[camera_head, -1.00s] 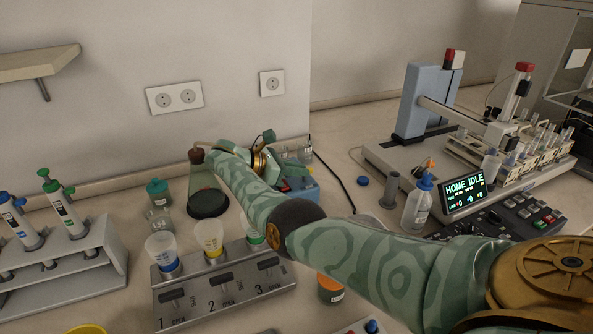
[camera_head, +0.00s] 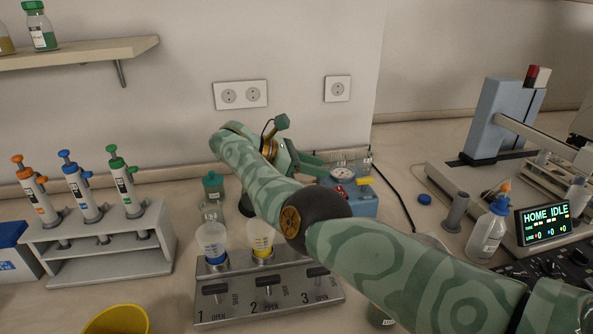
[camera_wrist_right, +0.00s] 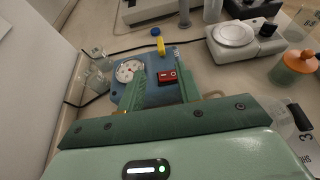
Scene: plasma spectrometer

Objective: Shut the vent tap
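A blue pump box (camera_head: 360,205) stands on the bench at the back, with a round gauge (camera_head: 342,174), a red switch (camera_head: 341,190) and a small yellow tap handle (camera_head: 363,181) on top. In the right wrist view the yellow handle (camera_wrist_right: 159,46) sticks out at the box's far edge, beyond the gauge (camera_wrist_right: 128,70) and the red switch (camera_wrist_right: 167,76). My right gripper (camera_head: 317,165) is at the box's left side. In the wrist view its green fingers (camera_wrist_right: 145,82) are apart over the box, with nothing between them. They are short of the yellow handle. My left gripper is out of view.
A pipette rack (camera_head: 100,245) is at left and a yellow bowl (camera_head: 117,320) at the front. A wash bottle (camera_head: 487,235) and an autosampler (camera_head: 485,180) are at right.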

